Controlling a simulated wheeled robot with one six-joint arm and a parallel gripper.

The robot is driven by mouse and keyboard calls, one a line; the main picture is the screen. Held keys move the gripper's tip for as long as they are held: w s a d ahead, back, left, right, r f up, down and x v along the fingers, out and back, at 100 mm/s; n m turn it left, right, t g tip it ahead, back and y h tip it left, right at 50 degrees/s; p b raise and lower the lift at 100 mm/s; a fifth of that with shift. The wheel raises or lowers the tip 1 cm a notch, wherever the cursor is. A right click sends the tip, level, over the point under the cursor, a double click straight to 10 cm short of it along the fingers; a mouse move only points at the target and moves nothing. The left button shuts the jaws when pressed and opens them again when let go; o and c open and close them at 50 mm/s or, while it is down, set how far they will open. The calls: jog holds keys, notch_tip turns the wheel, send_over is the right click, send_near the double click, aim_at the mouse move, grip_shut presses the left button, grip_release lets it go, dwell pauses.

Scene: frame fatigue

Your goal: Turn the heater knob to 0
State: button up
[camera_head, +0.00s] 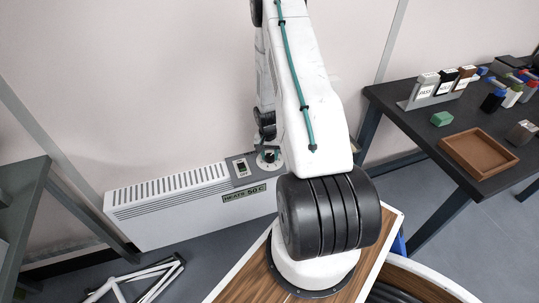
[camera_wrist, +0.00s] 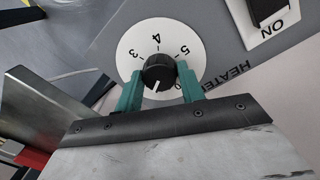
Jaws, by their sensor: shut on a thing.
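The heater knob (camera_wrist: 158,68) is round and black with a white pointer line, set on a white dial (camera_wrist: 170,32). The pointer faces down in the wrist view, toward my gripper's body. The numbers 3, 4 and 5 show at the dial's upper part; part of another mark shows beside the right finger, and the lower dial is hidden. My gripper (camera_wrist: 158,74) is shut on the knob, one green finger on each side.
A black rocker switch (camera_wrist: 265,12) marked ON sits on the grey panel right of the dial. A dark table (camera_head: 405,105) at right carries a brown tray (camera_head: 478,150) and small blocks. A white metal frame (camera_head: 140,280) lies on the floor in front of the heater.

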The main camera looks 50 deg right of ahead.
aim_at(269, 157)
jog(key=n, duration=1.2)
jog(key=shift+t, duration=0.3)
dwell(0.4)
jog(key=o, duration=1)
jog(key=shift+r, duration=0.15)
jog(key=r, duration=0.7)
jog(key=shift+a+r, duration=0.25)
jog(key=shift+r, duration=0.05)
